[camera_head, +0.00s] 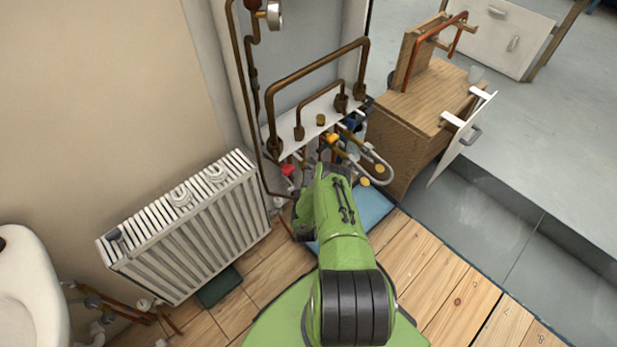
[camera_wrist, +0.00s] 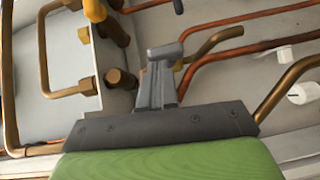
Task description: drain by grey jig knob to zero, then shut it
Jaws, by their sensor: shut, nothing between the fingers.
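My gripper (camera_wrist: 165,52) is shut and empty in the wrist view, its grey fingers together in front of copper and brass pipes. In the head view my green arm reaches to the pipe board, and my wrist hides the fingers. A round gauge (camera_head: 274,14) sits on the pipe at the top; its face is too oblique to read. On and under the white pipe board (camera_head: 318,118) are a yellow knob (camera_head: 333,138), a blue knob (camera_head: 349,125) and a red knob (camera_head: 288,170). I cannot make out a grey knob for certain; my wrist may cover it.
Bent hoses (camera_head: 375,172) hang close to my wrist. Floor is clear at lower right.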

